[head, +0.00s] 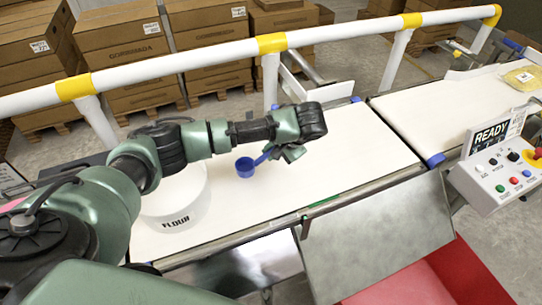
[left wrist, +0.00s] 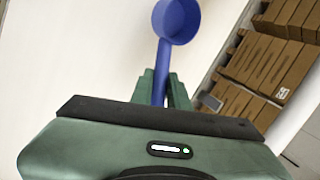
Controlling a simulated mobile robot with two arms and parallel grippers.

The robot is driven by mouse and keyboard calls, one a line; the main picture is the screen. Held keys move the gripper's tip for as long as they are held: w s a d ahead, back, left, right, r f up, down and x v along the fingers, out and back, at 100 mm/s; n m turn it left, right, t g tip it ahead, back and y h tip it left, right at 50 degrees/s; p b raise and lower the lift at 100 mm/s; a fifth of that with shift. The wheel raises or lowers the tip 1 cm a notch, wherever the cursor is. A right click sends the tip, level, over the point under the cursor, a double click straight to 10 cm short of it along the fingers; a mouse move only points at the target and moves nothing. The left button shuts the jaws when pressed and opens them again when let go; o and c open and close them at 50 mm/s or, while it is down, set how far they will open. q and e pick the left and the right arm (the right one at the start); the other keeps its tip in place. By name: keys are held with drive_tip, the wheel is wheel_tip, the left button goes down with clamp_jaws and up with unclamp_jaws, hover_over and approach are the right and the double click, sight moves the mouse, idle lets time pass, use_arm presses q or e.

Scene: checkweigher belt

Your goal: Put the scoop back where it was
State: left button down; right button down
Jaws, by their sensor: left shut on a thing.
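A blue scoop (head: 246,167) hangs from my left gripper (head: 292,152) over the white belt in the head view. In the left wrist view the scoop (left wrist: 176,20) points away from the gripper, with its handle between the fingers (left wrist: 162,90). My left gripper is shut on the handle. A white round tub labelled FLOUR (head: 176,205) stands on the belt to the left of the scoop, partly hidden behind my left arm. The scoop is apart from the tub. My right gripper is not in view.
A white and yellow guard rail (head: 230,52) runs behind the belt (head: 360,150). A control box with a READY display (head: 492,137) stands at the right. A yellow package (head: 524,78) lies on the far right belt. A red bin (head: 440,280) is below.

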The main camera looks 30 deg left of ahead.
use_arm(q)
drive_tip(key=shift+f, duration=1.25)
drive_tip(key=c, duration=1.4)
unclamp_jaws()
drive_tip(key=shift+f, duration=0.1)
drive_tip(key=shift+o, duration=0.2)
drive_tip(key=v, duration=1.2)
drive_tip(key=shift+p, duration=0.4)
